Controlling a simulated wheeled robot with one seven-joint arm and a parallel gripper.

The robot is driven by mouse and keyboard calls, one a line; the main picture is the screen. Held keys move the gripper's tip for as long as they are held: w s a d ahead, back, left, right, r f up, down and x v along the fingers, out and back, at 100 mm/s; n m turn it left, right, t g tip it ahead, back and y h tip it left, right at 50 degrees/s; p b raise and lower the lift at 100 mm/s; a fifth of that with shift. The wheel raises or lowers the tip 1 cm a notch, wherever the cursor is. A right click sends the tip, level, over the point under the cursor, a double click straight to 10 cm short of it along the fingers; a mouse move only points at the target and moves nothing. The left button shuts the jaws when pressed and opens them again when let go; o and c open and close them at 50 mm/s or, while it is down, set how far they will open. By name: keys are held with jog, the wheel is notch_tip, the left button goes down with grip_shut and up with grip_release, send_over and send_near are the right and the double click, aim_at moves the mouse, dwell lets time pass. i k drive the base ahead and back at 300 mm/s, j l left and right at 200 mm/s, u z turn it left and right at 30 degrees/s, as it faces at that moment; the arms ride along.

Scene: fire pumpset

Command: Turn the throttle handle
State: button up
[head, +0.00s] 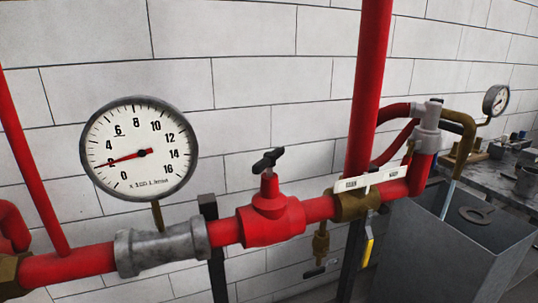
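A red valve body (270,222) sits in the horizontal red pipe, right of a grey coupling. A small black handle (268,161) stands on top of its stem, slightly tilted. To the right, a brass valve (355,205) carries a long flat white bar (368,180) with dark lettering too small to read. No label tells which of these is the throttle handle. My gripper is not in view, and nothing is seen touching either handle.
A large round gauge (138,150) stands left of the red valve, its red needle near 2. A vertical red pipe (369,90) rises behind the brass valve. A yellow lever (367,244) hangs below. A grey box (440,240) and cluttered bench (500,172) are at right.

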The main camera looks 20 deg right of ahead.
aim_at(268, 161)
jog(key=z, duration=1)
jog(key=i+l+u, duration=0.25)
jog(key=i, duration=0.2)
jog(key=i+l+u, duration=0.2)
jog(key=i+l, duration=0.15)
jog(key=k+l+u, duration=0.1)
jog(key=i, duration=0.1)
